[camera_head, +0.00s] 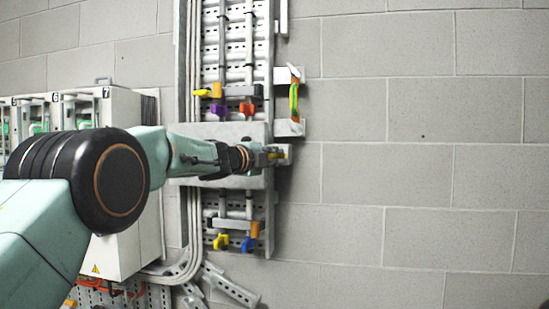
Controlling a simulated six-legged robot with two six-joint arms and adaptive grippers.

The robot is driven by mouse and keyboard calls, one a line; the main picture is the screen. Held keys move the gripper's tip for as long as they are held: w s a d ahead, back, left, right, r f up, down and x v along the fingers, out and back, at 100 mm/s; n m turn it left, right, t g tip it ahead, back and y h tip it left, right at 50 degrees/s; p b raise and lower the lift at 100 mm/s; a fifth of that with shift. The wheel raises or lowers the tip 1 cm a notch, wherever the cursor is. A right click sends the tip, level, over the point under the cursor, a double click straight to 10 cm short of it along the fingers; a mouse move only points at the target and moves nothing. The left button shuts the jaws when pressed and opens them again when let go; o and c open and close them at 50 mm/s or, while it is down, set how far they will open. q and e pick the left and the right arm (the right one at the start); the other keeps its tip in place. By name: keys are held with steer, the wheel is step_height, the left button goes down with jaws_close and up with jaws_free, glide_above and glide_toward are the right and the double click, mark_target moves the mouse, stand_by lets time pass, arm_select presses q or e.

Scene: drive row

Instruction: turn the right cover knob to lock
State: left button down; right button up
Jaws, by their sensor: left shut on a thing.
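A grey cover (232,131) lies across the perforated wall rail, partly behind my left arm. My left gripper (277,155) is at the right end of this cover, in front of a small grey bracket (287,149). It is shut on the right cover knob, which is mostly hidden by the fingers. A little yellow shows between the fingertips. The knob's angle cannot be read. My right gripper is not in view.
Colored connectors in purple (219,110) and orange (247,108) hang above the cover. A blue one (248,244) is below. A green-yellow handle (294,102) is at upper right. Grey cabinets (119,105) stand left. The block wall (420,170) at right is clear.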

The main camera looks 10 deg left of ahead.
arm_select(q)
steer(key=shift+r, duration=0.1)
steer(key=c, duration=1.4)
jaws_free()
steer(key=shift+w+a, duration=0.1)
steer(key=shift+s, duration=0.2)
steer(key=shift+v, duration=0.9)
steer(key=v, duration=1)
steer(key=shift+w, duration=0.1)
